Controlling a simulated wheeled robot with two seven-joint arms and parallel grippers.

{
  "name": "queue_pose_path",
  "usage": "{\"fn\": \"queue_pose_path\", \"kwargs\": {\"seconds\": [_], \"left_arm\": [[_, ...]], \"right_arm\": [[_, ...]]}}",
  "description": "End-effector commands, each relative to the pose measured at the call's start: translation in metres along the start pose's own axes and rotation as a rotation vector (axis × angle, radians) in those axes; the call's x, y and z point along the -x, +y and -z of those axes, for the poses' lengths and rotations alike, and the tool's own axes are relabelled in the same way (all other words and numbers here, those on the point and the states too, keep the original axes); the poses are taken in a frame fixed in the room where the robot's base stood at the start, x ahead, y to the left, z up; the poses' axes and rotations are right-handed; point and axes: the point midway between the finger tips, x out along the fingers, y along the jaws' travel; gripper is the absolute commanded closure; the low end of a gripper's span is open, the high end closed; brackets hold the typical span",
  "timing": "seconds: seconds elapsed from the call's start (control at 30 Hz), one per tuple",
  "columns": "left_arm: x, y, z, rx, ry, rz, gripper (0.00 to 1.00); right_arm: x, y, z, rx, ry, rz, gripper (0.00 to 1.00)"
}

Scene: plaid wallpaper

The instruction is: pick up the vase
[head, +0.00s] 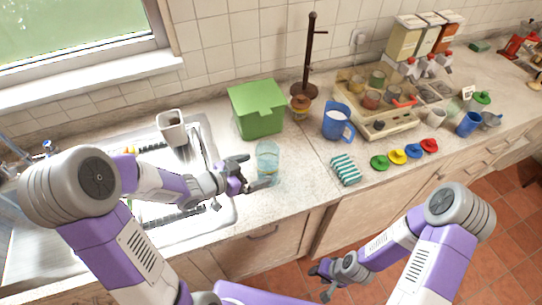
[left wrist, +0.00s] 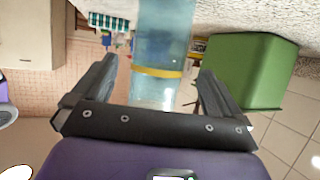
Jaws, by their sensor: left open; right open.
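The vase looks to be the clear, pale blue glass vessel (head: 267,158) standing upright on the counter, right of the sink and in front of the green box. My left gripper (head: 252,172) is open beside it, with its fingers reaching towards its lower part. In the left wrist view the vase (left wrist: 162,45) lies between the two spread fingers (left wrist: 160,75), with a yellow band across it. I cannot tell whether either finger touches it. My right gripper (head: 327,279) is open and empty, low in front of the cabinets, away from the counter top.
A green box (head: 257,108) stands close behind the vase; a blue pitcher (head: 337,122) and striped sponge (head: 345,169) are to its right. A dark stand (head: 310,60) rises behind.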

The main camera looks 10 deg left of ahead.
Motion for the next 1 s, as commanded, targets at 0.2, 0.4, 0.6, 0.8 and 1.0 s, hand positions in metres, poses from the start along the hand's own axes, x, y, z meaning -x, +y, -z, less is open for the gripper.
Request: {"fn": "queue_pose_path", "kwargs": {"seconds": [0.2, 0.4, 0.6, 0.8, 1.0], "left_arm": [[-0.028, 0.001, -0.004, 0.001, 0.0, -0.003, 0.0], [-0.058, 0.001, -0.006, -0.001, 0.0, -0.003, 0.0], [-0.065, 0.0, -0.005, 0.001, -0.001, 0.0, 0.0], [-0.065, 0.0, -0.004, 0.001, -0.001, 0.0, 0.09], [-0.064, 0.0, -0.005, 0.001, -0.001, 0.001, 0.4]], "right_arm": [[-0.01, 0.004, 0.001, -0.001, 0.0, 0.0, 0.57], [-0.018, 0.007, 0.001, -0.001, 0.001, 0.0, 0.57], [-0.018, 0.007, 0.001, -0.001, 0.001, 0.0, 0.57], [-0.018, 0.007, 0.001, 0.0, 0.001, 0.0, 0.57], [-0.018, 0.007, 0.001, 0.0, 0.001, 0.0, 0.57]]}}
